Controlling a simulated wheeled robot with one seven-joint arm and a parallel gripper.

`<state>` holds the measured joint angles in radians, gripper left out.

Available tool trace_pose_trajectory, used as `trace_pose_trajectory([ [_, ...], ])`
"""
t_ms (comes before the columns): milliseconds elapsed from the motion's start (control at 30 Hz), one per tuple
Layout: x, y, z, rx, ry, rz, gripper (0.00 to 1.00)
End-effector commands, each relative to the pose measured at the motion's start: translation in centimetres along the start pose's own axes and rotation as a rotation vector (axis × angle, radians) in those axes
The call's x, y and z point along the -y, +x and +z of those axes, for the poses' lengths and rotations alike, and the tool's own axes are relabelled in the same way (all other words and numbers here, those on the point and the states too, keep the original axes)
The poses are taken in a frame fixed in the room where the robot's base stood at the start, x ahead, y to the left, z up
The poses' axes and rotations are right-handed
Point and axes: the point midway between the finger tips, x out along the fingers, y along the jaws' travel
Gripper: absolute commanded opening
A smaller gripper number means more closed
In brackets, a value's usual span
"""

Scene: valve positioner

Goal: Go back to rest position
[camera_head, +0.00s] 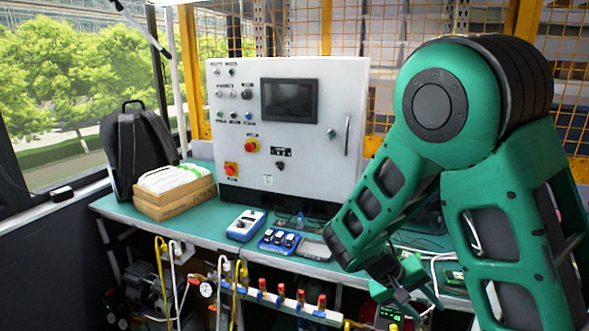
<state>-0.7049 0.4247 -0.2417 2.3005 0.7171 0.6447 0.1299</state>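My green arm fills the right side of the camera_head view, bent at the elbow and reaching down to the left. My gripper (404,292) hangs at its lower end, over the front edge of the green workbench (205,225). Its dark green fingers are small and partly overlap, so I cannot tell how far apart they are. I see no object clearly held in it. A device with a lit red and green display (388,318) sits just below the gripper, cut by the bottom edge of the picture.
A white control cabinet (305,160) stands on the bench. In front lie a blue-white meter (245,225), a blue tray (278,241) and a grey device (314,249). A pipe manifold (290,301) runs along the front, below the top.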

Motion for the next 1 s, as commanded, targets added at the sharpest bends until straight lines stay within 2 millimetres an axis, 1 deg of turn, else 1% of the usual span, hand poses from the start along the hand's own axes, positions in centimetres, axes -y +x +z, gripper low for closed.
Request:
trace_pose_trajectory([
  [33,-1.7,0.3,0.8,0.033,0.035,-0.043,0.39],
  [200,-5.9,0.8,3.9,0.130,0.122,-0.175,0.39],
  [367,-9.3,0.9,7.3,0.195,0.201,-0.298,0.39],
  [500,-11.7,0.6,10.4,0.234,0.268,-0.401,0.39],
  [600,-13.2,0.2,12.8,0.250,0.316,-0.470,0.39],
  [733,-14.8,-0.5,15.8,0.259,0.374,-0.554,0.39],
  [900,-16.0,-1.7,19.6,0.252,0.442,-0.645,0.39],
  [1000,-16.3,-2.3,21.2,0.243,0.468,-0.681,0.39],
])
